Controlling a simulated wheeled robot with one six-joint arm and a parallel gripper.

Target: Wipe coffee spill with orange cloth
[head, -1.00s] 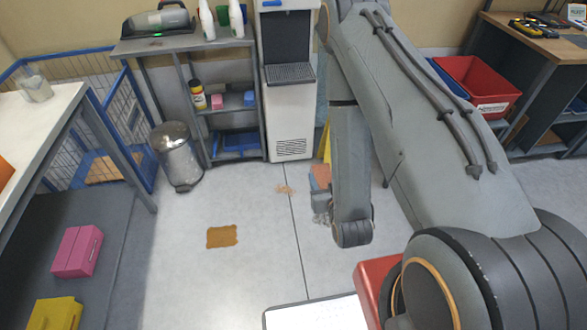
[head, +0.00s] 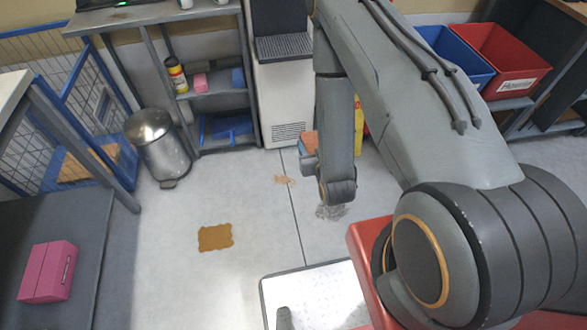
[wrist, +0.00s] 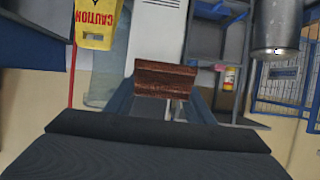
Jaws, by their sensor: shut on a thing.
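The coffee spill looks to be the dark brown patch (head: 215,237) on the grey floor, left of the floor seam in the head view. My gripper (wrist: 165,98) is shut on a reddish-brown, folded-looking piece, apparently the orange cloth (wrist: 165,78). In the head view the cloth (head: 309,142) shows as a small orange-brown patch beside my forearm, partly hidden by it. It is held off the floor, beyond and to the right of the brown patch. My arm hides most of the gripper there.
A metal bin (head: 158,148) stands left, by the shelf (head: 215,92). A yellow caution sign (wrist: 97,22) is near the gripper. Red (head: 500,62) and blue (head: 450,58) crates are at right.

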